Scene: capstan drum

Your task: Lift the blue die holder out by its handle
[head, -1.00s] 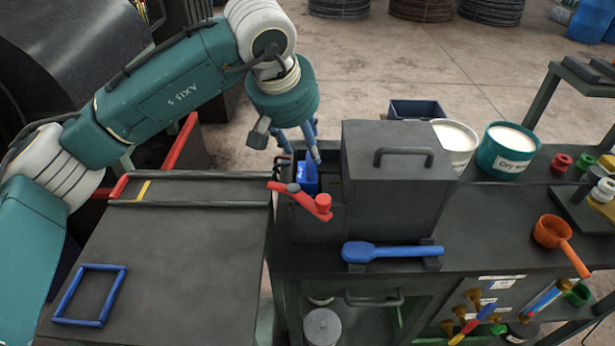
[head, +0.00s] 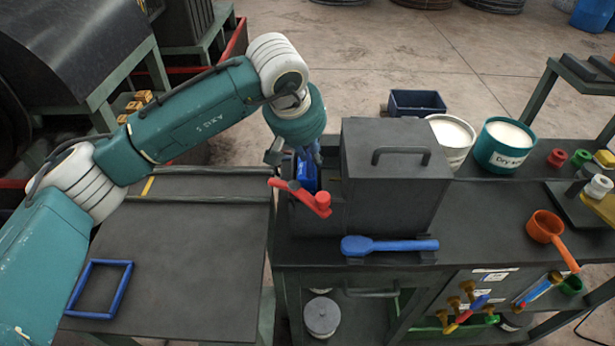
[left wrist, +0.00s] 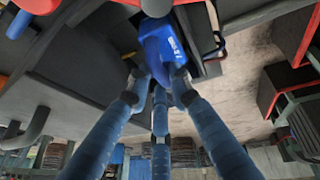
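The blue die holder (head: 306,172) sits in the slot at the left side of the dark die box (head: 395,180), behind a red lever. In the left wrist view the die holder (left wrist: 160,35) shows with its rounded blue handle (left wrist: 157,62) towards me. My left gripper (head: 306,153) is above the holder, pointing down. In the left wrist view its blue fingers (left wrist: 158,82) reach around the handle, with tips close beside it. Whether they press on the handle I cannot tell. My right gripper is not in view.
The red lever (head: 300,194) crosses just in front of the slot. The dark box with its top handle (head: 402,154) stands right beside it. A blue scoop-like tool (head: 390,246) lies in front. A blue frame (head: 100,288) lies on the clear left table (head: 190,260).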

